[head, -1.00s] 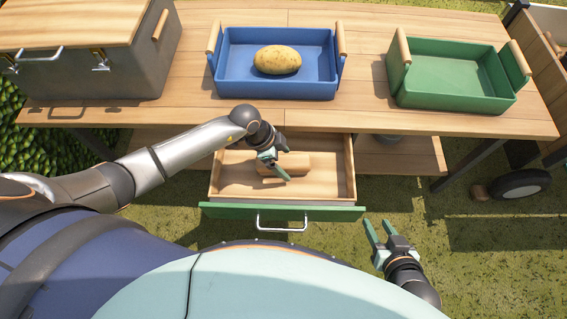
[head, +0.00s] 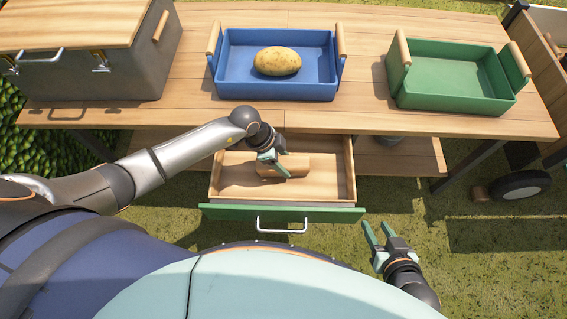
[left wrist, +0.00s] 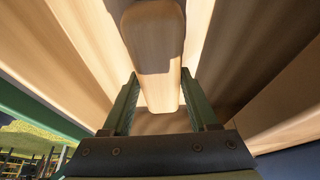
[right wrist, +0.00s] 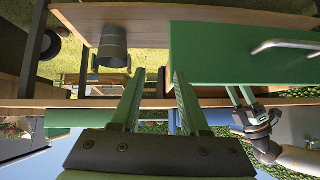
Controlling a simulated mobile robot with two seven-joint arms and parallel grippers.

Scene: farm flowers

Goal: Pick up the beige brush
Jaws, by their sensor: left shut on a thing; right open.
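The beige brush (head: 290,165) is a wooden-coloured block inside the open drawer (head: 235,186). My left gripper (head: 282,170) reaches down into the drawer and is shut on the brush. Whether the brush touches the drawer floor is hard to tell. My right gripper (head: 377,235) is open and empty, in front of the drawer's right end.
The drawer has a green front with a metal handle (head: 282,226). On the table above stand a blue tray (head: 275,90) with a potato (head: 277,61), a green tray (head: 455,98) and a grey box (head: 130,75). A grey metal container (right wrist: 112,46) shows in the right wrist view.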

